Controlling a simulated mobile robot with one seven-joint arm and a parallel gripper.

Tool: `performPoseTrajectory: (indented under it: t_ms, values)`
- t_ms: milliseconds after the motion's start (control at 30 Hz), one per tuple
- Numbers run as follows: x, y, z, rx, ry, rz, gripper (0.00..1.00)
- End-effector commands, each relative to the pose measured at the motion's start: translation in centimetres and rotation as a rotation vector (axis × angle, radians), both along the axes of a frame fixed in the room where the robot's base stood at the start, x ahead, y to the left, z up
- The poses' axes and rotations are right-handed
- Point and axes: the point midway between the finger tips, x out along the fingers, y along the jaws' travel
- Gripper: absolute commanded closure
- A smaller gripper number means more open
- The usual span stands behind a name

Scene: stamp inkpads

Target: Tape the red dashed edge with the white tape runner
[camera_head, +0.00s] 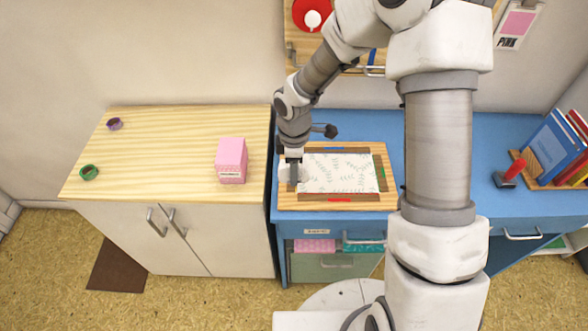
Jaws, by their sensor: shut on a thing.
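A wooden tray (286,204) on the blue desk holds a sheet of white leaf-patterned paper (337,173). A red mark (340,200) is on the tray's front side, a blue mark (335,148) on its back side and a green mark (383,172) on its right side. My gripper (293,162) points down over the tray's left side. It is shut on a white thing, which looks like the white tape runner (285,174). The gripper hides part of the runner, and I cannot tell whether it touches the paper. Dashes along the paper's edge are too small to see.
The wooden-topped cabinet (160,150) at left holds a pink box (231,160), a purple ring (114,124) and a green ring (89,172). On the blue desk (440,185), a red-handled stamp (510,172) and several books (555,145) stand at right. My arm hides the desk's middle.

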Motion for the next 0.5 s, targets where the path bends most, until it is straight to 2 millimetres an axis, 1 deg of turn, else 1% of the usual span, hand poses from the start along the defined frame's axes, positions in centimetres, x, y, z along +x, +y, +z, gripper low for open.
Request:
performPoseTrajectory:
  t_ms: [500]
  values:
    - [0.0,0.0,-4.2,0.0,0.0,-0.001,1.0]
